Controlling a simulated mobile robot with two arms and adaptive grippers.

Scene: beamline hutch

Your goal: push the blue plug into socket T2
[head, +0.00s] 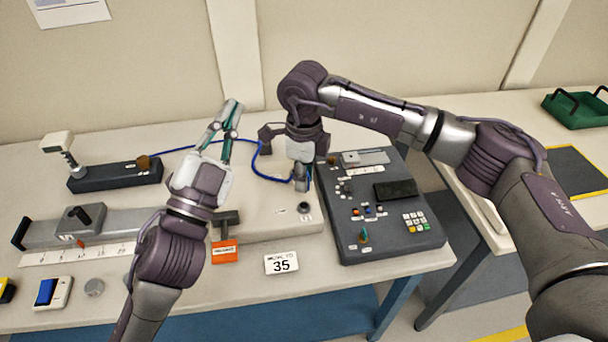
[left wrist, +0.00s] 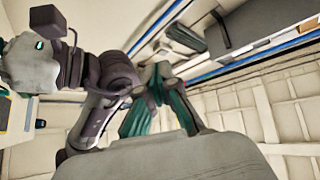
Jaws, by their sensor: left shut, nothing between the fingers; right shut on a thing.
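My right gripper (head: 301,185) points down over the raised pale board and is shut on the blue plug, which its fingers mostly hide. The plug's blue cable (head: 258,160) loops left from there to a dark block. A dark round socket (head: 305,208) lies just in front of the right gripper; its label is too small to read, so I cannot tell which socket is T2. I cannot tell whether the plug touches a socket. My left gripper (head: 232,106) is shut and empty, raised left of the right gripper. Its fingers also show in the left wrist view (left wrist: 158,82).
A dark control panel (head: 400,245) with buttons and keypad stands right of the pale board. A dark block (head: 115,175) and a grey rail (head: 45,230) lie at left. A card reading 35 (head: 282,263) and an orange tag (head: 224,252) are at the front. A green tray (head: 577,110) sits far right.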

